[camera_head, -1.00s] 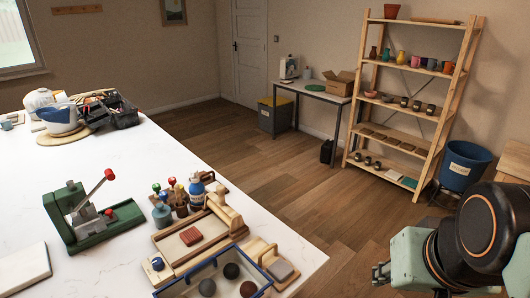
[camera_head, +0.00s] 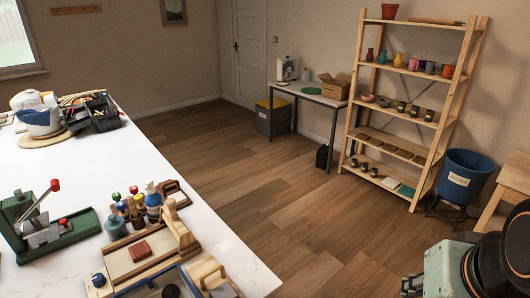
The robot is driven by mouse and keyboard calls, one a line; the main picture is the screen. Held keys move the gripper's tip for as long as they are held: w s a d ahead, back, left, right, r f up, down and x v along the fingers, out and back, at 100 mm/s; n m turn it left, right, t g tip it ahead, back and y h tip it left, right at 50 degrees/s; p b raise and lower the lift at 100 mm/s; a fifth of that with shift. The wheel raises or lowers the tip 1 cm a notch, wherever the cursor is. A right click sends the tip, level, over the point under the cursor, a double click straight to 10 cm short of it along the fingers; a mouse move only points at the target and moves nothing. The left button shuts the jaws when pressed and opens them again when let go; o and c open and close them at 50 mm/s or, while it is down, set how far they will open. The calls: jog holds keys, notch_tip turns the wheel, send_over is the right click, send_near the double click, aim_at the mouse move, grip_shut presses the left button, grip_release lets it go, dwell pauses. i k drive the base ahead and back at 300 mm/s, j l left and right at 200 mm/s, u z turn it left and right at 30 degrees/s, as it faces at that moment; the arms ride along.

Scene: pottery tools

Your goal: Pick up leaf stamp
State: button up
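Several small tools with coloured knobs (camera_head: 131,206) stand in a cluster on the white table, left of a blue and white bottle (camera_head: 153,203). The knobs look green, yellow, red and blue. The leaf stamp may be among them, but no leaf design can be made out. My gripper (camera_head: 409,287) shows only in part at the lower right edge, dark, beside my pale green and black arm links. It is over the floor side, well apart from the cluster. Nothing can be seen in it, and its opening is unclear.
A green lever press (camera_head: 40,232) stands left of the cluster. A wooden board with a reddish block (camera_head: 140,251) and a blue-rimmed tray (camera_head: 160,288) lie in front. A shelf (camera_head: 405,118) and blue bin (camera_head: 462,176) stand beyond open floor.

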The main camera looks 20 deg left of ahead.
aim_at(138, 199)
jog(key=i+l+u, duration=0.2)
jog(key=i, duration=0.2)
jog(key=i+l+u, duration=0.15)
jog(key=i+l, duration=0.15)
jog(key=i+u, duration=0.5)
jog(key=u, duration=0.2)
jog(key=i+l+u, duration=0.1)
jog(key=i+u, duration=0.4)
jog(key=u, duration=0.2)
jog(key=i+u, duration=0.15)
jog(key=u, duration=0.2)
jog(key=i+l+u, duration=0.15)
jog(key=u, duration=0.2)
jog(key=i+l+u, duration=0.15)
jog(key=i+u, duration=0.15)
jog(key=u, duration=0.2)
jog(key=i+l+u, duration=0.25)
jog(key=u, duration=0.2)
jog(key=i+l+u, duration=0.2)
jog(key=l+u, duration=0.15)
jog(key=u, duration=0.15)
jog(key=l+u, duration=0.3)
jog(key=l, duration=0.65)
jog(key=k+l, duration=0.1)
jog(key=i+j+u, duration=0.15)
jog(key=i, duration=0.3)
